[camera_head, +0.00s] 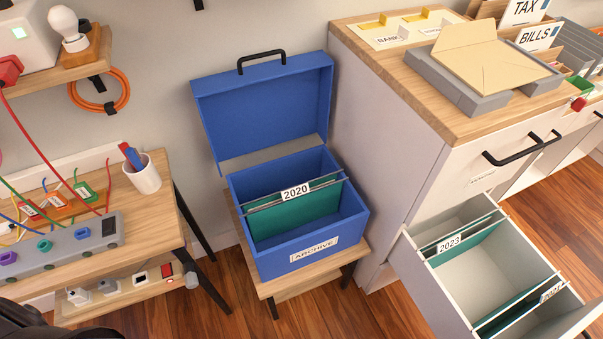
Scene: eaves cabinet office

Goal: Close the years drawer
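The drawer with year-tabbed folders (405,262) is pulled open from the white cabinet (385,150) at the lower right. A folder tabbed 2023 (465,243) hangs near its back, and another folder with a partly readable year tab (551,291) hangs near its front. Bare drawer floor shows between them. The drawer's front face and handle are cut off or hidden at the bottom right. Neither gripper can be made out in the head view.
A shut drawer with a black handle (522,149) is above the open one. A blue archive box (310,225) with its lid up stands on a low wooden stand left of the cabinet. A desk (150,215) is at left. Wooden floor shows between the stand and the drawer.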

